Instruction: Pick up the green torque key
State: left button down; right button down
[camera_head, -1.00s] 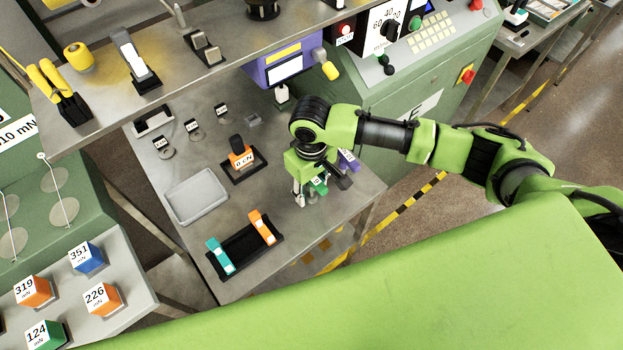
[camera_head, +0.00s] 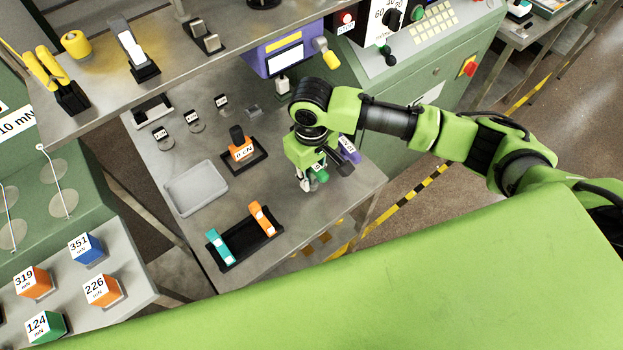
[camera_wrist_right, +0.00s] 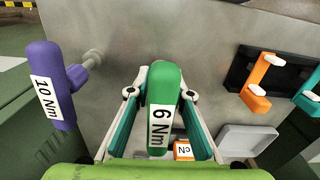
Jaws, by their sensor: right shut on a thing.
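The green torque key (camera_wrist_right: 163,85), labelled 6 Nm, stands between the two fingers of my right gripper (camera_wrist_right: 164,96) in the wrist view. The gripper is shut on it. In the head view my right gripper (camera_head: 305,182) points down over the front right part of the steel table, and only a small part of the green key (camera_head: 320,176) shows beside the fingers. The key's lower end is hidden, so I cannot tell whether it touches the table. My left gripper is not in view.
A purple 10 Nm key (camera_wrist_right: 54,84) stands close beside the green one. A black holder (camera_head: 240,250) carries a teal key (camera_head: 221,246) and an orange key (camera_head: 262,218). A grey tray (camera_head: 168,203) and an orange cN tool (camera_head: 242,150) are left of the gripper.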

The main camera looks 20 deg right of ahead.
jog(key=s+a+r, duration=0.2)
jog(key=s+r, duration=0.9)
jog(key=s, duration=0.3)
jog(key=shift+b, duration=0.4)
jog(key=shift+w+a, duration=0.1)
